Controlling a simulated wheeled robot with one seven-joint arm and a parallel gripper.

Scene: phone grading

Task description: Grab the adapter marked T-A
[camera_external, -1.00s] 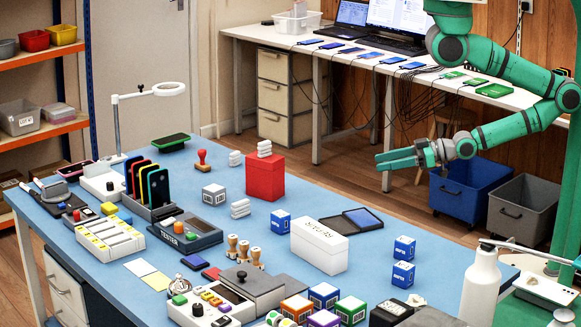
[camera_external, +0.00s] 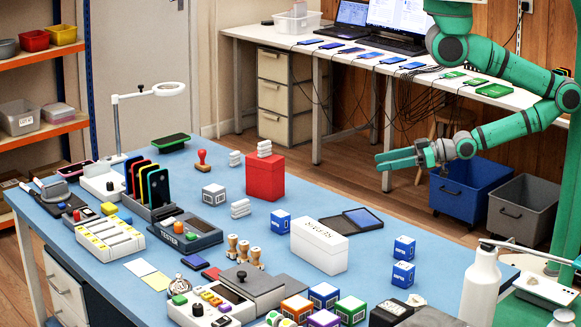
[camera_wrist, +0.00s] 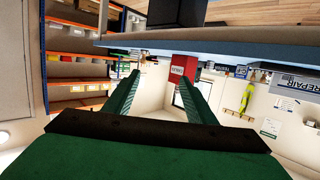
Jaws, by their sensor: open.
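My gripper (camera_external: 380,160) is open and empty in the external view, in the air beyond the blue table's right far edge. Its two green fingers also show in the wrist view (camera_wrist: 160,76), apart with nothing between them. No marking T-A is readable in either view, so I cannot tell which thing is that adapter. Small white pieces lie on the table, one group (camera_external: 235,158) at the back and another (camera_external: 240,208) nearer. The red box also shows upside down in the wrist view (camera_wrist: 183,67).
The blue table (camera_external: 400,215) is crowded. A white box (camera_external: 319,246), a dark tray (camera_external: 358,219) and small blue cubes (camera_external: 404,248) stand on its right side. A white bottle (camera_external: 481,285) stands front right. Blue (camera_external: 462,197) and grey bins stand below my arm.

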